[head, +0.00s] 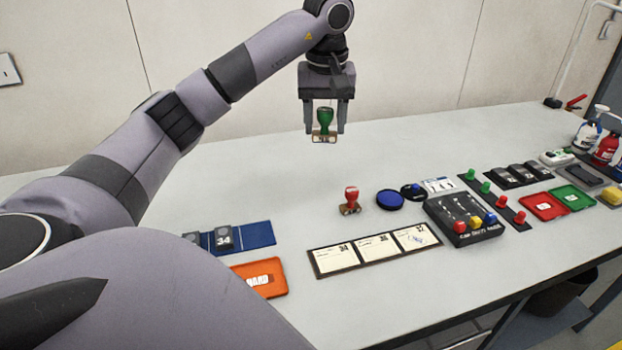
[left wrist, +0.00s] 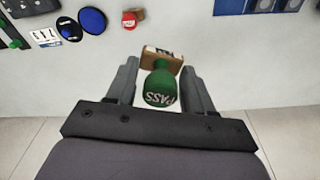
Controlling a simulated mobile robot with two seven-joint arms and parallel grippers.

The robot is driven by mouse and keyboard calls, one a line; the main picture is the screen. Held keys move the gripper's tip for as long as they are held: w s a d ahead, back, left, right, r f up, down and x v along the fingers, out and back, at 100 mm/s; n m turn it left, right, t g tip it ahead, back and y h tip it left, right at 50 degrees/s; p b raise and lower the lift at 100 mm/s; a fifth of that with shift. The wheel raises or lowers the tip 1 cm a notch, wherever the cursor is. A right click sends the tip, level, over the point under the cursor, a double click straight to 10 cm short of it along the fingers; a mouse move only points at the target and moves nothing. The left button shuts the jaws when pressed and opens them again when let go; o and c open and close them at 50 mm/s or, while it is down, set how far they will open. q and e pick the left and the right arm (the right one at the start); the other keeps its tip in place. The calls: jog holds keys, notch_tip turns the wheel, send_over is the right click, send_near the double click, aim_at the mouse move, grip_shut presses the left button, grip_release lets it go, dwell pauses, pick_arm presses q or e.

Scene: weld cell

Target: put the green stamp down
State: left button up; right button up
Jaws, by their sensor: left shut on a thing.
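The green stamp (head: 325,122) has a green handle and a wooden base, and hangs upright between the fingers of my left gripper (head: 324,125). The gripper is shut on it and holds it above the back part of the table. In the left wrist view the stamp (left wrist: 161,85) shows the word PASS on its handle top, between the two fingers (left wrist: 157,85). A red stamp (head: 350,200) stands on the table in front of it, with a blue ink pad (head: 390,199) beside it. My right gripper is not in view.
A card board (head: 374,249) with several cards, an orange tray (head: 262,278) and a blue mat (head: 254,234) lie toward the front. A black box with coloured knobs (head: 466,219) stands at the right. The table (head: 240,180) is clear left of the red stamp.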

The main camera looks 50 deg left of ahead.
aim_at(324, 139)
pick_arm(q)
notch_tip(324, 139, down, 6)
jog(key=shift+f+b, duration=0.15)
jog(key=shift+b, duration=0.5)
notch_tip(324, 139, down, 9)
jog(key=shift+r+p, duration=0.15)
jog(key=shift+p, duration=0.15)
jog(key=shift+f, duration=2.4)
jog(key=shift+f, duration=0.2)
jog(key=o, duration=0.6)
